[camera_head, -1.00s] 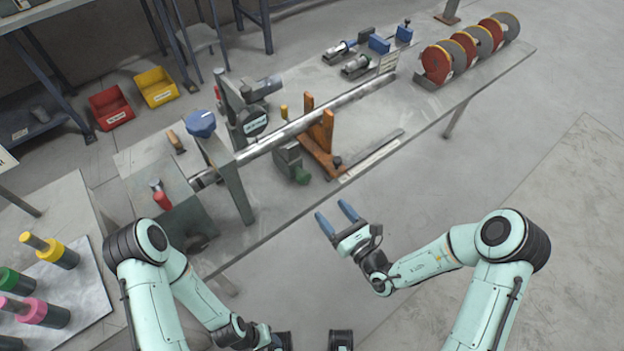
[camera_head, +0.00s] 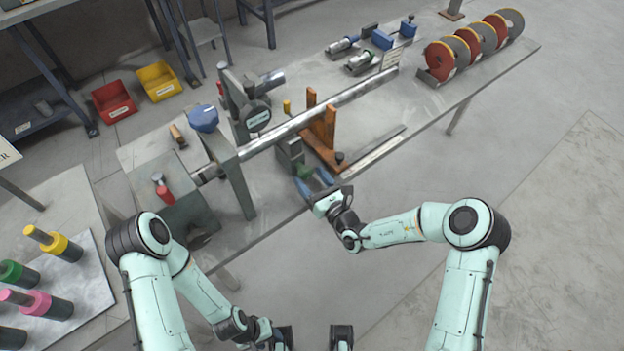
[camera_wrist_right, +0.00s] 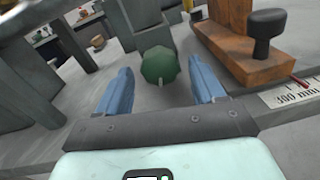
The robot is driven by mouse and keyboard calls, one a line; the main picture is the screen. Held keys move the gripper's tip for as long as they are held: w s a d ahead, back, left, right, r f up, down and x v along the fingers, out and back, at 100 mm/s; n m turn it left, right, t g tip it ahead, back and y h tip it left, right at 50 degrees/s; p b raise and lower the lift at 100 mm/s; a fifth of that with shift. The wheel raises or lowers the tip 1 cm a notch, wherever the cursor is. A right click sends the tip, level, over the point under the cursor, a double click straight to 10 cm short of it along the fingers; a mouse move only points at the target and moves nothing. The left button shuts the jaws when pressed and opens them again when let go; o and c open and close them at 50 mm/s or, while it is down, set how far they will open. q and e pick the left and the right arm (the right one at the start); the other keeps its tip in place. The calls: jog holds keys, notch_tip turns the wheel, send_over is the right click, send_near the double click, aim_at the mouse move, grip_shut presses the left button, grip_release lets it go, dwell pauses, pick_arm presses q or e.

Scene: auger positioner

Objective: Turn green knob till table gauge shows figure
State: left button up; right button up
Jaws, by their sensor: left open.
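The green knob (camera_head: 305,172) sits on a grey block at the near side of the long workbench, below the steel bar. In the right wrist view the green knob (camera_wrist_right: 160,66) is ahead and centred between two blue fingers. My right gripper (camera_head: 315,184) is open around that line; the wrist view shows its fingers (camera_wrist_right: 163,88) apart, with a gap to each side of the knob. A round dark gauge (camera_head: 256,115) with a pale label stands behind the bar; its reading is too small to tell. My left gripper (camera_head: 281,338) is low at the bottom edge, largely out of view.
An orange bracket (camera_head: 322,130) stands right of the knob, with a black knob (camera_wrist_right: 268,22) on its base. A scale strip (camera_wrist_right: 294,95) marked 300 mm lies along the bench edge. Red discs (camera_head: 438,62) stand at the far end. Open floor lies to the right.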

jog(key=c, duration=0.9)
jog(key=shift+o, duration=0.2)
pick_arm(q)
jog(key=shift+r, duration=0.1)
